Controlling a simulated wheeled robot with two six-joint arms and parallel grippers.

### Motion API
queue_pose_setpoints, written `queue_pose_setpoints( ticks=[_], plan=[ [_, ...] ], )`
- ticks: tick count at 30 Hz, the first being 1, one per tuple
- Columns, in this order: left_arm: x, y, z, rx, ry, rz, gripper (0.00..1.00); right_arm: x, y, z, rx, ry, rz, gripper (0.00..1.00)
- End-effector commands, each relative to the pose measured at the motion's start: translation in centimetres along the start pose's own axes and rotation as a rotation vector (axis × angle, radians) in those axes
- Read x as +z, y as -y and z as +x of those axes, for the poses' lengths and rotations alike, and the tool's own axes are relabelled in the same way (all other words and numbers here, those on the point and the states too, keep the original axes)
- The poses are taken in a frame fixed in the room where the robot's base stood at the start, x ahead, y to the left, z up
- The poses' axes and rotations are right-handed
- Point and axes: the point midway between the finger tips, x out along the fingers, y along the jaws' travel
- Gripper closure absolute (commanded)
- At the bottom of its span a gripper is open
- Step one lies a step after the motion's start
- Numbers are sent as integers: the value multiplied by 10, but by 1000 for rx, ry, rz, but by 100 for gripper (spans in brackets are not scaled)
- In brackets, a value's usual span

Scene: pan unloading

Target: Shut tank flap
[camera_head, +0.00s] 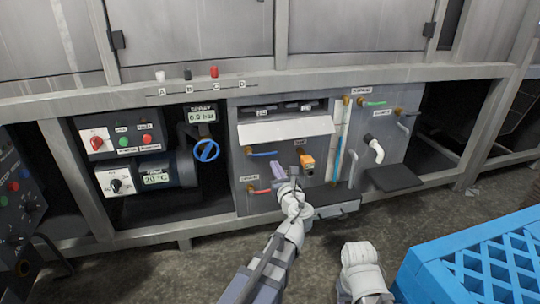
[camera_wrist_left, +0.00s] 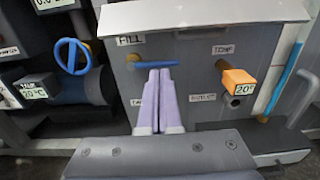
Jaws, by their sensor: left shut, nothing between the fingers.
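The tank flap (camera_head: 285,130) is a pale panel on the grey tank front. It hangs tilted outward below a dark opening (camera_head: 282,110), so it stands open. In the left wrist view the flap (camera_wrist_left: 200,14) crosses the top of the picture. My left gripper (camera_head: 278,170) is shut and empty, below the flap and apart from it. In the left wrist view its pale lilac fingers (camera_wrist_left: 160,74) lie together and point up, in front of the blue fill lever (camera_wrist_left: 152,64); I cannot tell whether they touch it. My right gripper is not seen.
An orange temperature knob (camera_head: 307,160) sits right of my left gripper. A blue valve wheel (camera_head: 206,150) is to the left. A white bent pipe (camera_head: 374,147) and dark ledge (camera_head: 394,178) are to the right. A blue crate (camera_head: 440,280) stands at lower right.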

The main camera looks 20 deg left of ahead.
Motion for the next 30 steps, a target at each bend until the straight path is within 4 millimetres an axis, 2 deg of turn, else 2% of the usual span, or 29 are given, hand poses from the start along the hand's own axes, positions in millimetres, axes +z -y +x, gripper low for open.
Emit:
queue_pose_setpoints(
  ticks=[5,11,17,24,26,30],
  plan=[
    [1,0,4,1,0,-1,100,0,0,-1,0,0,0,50],
    [1,1,23,2,-1,-2,100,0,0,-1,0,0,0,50],
    [1,1,58,4,-2,-3,100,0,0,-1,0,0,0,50],
    [1,1,108,3,-3,-3,100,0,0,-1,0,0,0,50],
    [19,-1,90,-1,-1,-3,100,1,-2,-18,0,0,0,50],
    [30,-1,78,0,1,-3,100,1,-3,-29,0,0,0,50]
  ],
)
